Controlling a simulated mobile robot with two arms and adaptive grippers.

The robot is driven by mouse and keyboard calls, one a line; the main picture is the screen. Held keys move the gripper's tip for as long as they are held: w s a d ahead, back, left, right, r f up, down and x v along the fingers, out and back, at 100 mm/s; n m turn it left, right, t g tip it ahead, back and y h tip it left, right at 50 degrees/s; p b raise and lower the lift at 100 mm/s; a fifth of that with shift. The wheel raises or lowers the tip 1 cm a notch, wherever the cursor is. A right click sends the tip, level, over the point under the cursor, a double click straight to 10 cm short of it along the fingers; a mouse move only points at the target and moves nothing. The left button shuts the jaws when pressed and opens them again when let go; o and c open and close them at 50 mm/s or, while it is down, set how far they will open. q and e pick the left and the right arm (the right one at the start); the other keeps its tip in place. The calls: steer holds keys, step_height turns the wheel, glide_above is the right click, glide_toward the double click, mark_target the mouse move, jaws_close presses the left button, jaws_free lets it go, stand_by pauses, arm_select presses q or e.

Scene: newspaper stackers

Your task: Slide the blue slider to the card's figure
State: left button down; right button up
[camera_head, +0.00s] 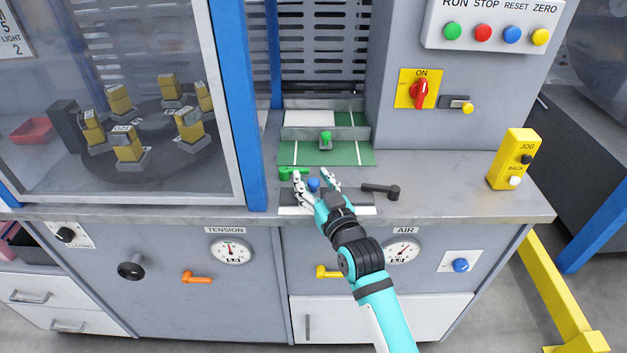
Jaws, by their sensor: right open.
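A blue knob (313,184), which looks like the blue slider, sits at the front of the worktop below the green mat. My right gripper (315,178) is open, with one finger on each side of the knob. I cannot tell whether the fingers touch it. A pale and dark strip (290,210) lies under the gripper, and its markings are hidden or too small to read. A white card (10,38) at the top left shows a 5 and "LIGHT 2", and its upper part is cut off. My left gripper is not in view.
A green mat (355,155) with a green knob (325,140) is behind. A yellow jog box (514,158) stands at the right.

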jaws_close()
steer(key=shift+w+f, duration=0.15)
steer(key=shift+f, duration=0.1)
stand_by(0.4)
